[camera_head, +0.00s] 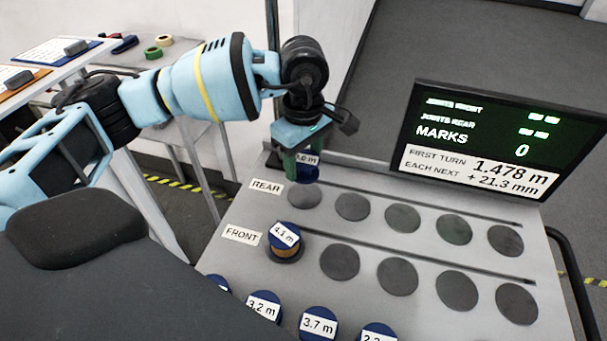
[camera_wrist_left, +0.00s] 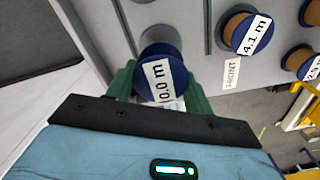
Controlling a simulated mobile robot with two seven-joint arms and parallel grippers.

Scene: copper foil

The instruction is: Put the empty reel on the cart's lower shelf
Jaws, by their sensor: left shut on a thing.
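The empty reel, labelled 0.0 m (camera_head: 307,173), is blue with a white label. My left gripper (camera_head: 303,163) is shut on it, at the first round seat of the rear row. In the left wrist view the reel (camera_wrist_left: 160,74) sits between my green fingers, and the gripper (camera_wrist_left: 158,88) shows below it. The reel covers part of the seat behind it; I cannot tell whether it touches the panel. No lower shelf of a cart can be made out. My right gripper is not in view.
The grey panel (camera_head: 230,262) has rear and front rows of dark seats. A 4.1 m reel (camera_head: 284,237) stands on the first front seat. Several blue reels line the near edge. A screen (camera_head: 500,140) stands at right. Side tables with clipboards and tape rolls stand at left.

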